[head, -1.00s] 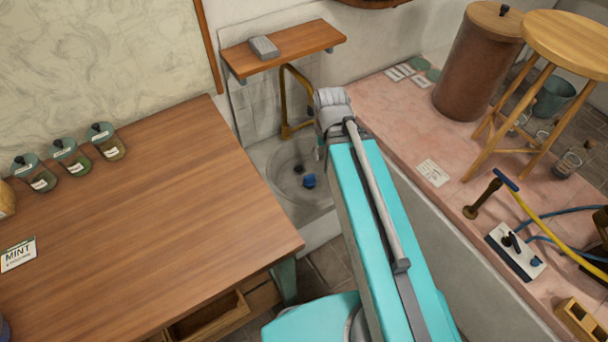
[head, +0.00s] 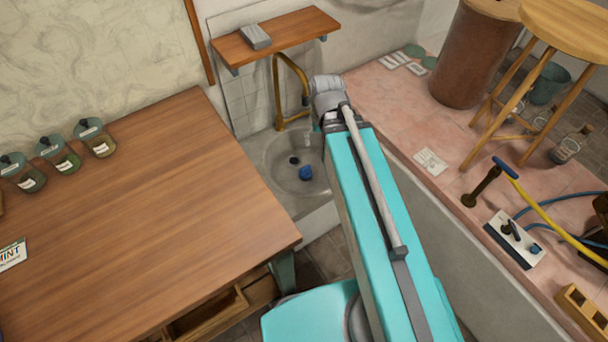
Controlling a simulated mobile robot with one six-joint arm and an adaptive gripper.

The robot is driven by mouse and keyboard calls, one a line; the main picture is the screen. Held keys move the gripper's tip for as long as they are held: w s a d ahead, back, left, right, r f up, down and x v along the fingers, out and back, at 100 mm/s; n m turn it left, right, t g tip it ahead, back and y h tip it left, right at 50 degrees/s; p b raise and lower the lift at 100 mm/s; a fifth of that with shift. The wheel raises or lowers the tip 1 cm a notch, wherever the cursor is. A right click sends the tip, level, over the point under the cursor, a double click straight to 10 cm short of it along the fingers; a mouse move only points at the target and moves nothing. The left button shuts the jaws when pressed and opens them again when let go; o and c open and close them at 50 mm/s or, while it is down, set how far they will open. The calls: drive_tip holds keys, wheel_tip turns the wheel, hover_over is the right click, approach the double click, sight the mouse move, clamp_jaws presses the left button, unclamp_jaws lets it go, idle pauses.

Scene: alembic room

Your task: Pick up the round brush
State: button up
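A small blue object (head: 305,173) lies in the round basin of the grey sink (head: 276,181), just right of the dark drain hole (head: 294,160). It may be the round brush, but it is too small to tell its shape or bristles. No other thing in the head view clearly reads as a round brush. My turquoise arm rises from the bottom to a grey joint beside the sink and covers the basin's right edge. My gripper does not show, so its state and grip are hidden.
A brass tap (head: 281,95) and a wooden shelf (head: 276,38) with a grey block stand over the sink. A wooden table (head: 140,210) with jars is at left. The pink counter (head: 410,115) at right holds a stool (head: 560,30), a brown drum (head: 473,55) and hoses.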

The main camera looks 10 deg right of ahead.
sight(306, 172)
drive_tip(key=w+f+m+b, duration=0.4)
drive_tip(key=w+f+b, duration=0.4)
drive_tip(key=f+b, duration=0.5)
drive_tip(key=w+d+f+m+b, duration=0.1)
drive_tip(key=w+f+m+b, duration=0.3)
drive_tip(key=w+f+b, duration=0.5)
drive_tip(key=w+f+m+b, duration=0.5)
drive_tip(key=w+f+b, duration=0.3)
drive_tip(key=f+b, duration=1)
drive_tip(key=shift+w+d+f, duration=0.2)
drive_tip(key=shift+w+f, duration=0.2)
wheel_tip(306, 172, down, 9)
drive_tip(key=b, duration=0.8)
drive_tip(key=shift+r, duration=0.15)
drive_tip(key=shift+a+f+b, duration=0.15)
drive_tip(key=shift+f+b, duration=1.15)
drive_tip(key=shift+b, duration=0.15)
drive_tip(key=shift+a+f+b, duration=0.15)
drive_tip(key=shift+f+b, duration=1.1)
drive_tip(key=shift+b, duration=0.15)
